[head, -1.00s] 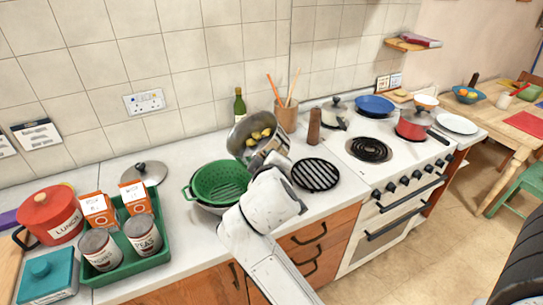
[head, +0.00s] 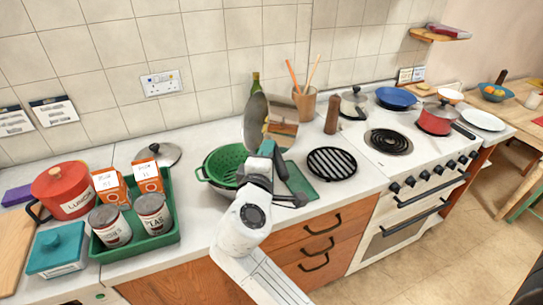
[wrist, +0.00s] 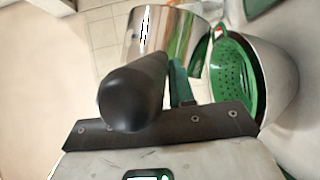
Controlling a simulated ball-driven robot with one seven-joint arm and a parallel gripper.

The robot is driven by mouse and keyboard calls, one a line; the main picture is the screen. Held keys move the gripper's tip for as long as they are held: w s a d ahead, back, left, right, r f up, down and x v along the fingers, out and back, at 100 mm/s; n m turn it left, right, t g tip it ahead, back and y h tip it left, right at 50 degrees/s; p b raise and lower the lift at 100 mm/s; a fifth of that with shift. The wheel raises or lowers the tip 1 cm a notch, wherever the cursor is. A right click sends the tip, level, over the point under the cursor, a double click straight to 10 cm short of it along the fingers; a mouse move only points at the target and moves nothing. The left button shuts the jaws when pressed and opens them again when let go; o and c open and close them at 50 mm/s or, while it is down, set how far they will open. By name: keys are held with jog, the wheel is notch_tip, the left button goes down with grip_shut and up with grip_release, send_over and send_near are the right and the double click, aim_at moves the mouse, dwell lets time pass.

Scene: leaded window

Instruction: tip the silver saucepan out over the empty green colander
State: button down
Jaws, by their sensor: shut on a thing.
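The silver saucepan (head: 284,122) is held up on its side above the counter, just behind and right of the green colander. Its black handle (wrist: 133,95) sticks toward the wrist camera. My gripper (head: 272,168) is shut on the saucepan, at its handle side. The saucepan's inside and contents do not show. The green colander (head: 224,160) sits in a pale metal bowl and its right part is hidden by my gripper. In the wrist view the colander (wrist: 232,72) is right of the saucepan, and the part of its inside that shows is empty.
A green tray (head: 165,236) with tins and orange boxes stands left of the colander. A green bottle (head: 256,82), utensil pot (head: 304,106) and pepper mill (head: 332,115) stand behind. A black round grate (head: 331,163) and a green flat thing (head: 300,182) lie to the right.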

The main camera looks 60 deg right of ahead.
jog(key=w+a+f+n+t+h+b, duration=0.3)
jog(key=w+a+f+n+t+b, duration=0.1)
jog(key=n+b, duration=0.6)
jog(key=a+f+n+t, duration=0.1)
jog(key=n+t, duration=0.1)
jog(key=shift+a+n, duration=0.4)
dwell(0.4)
jog(key=shift+w, duration=0.1)
dwell(0.5)
jog(key=shift+r+p, duration=1.45)
jog(key=shift+r, duration=0.45)
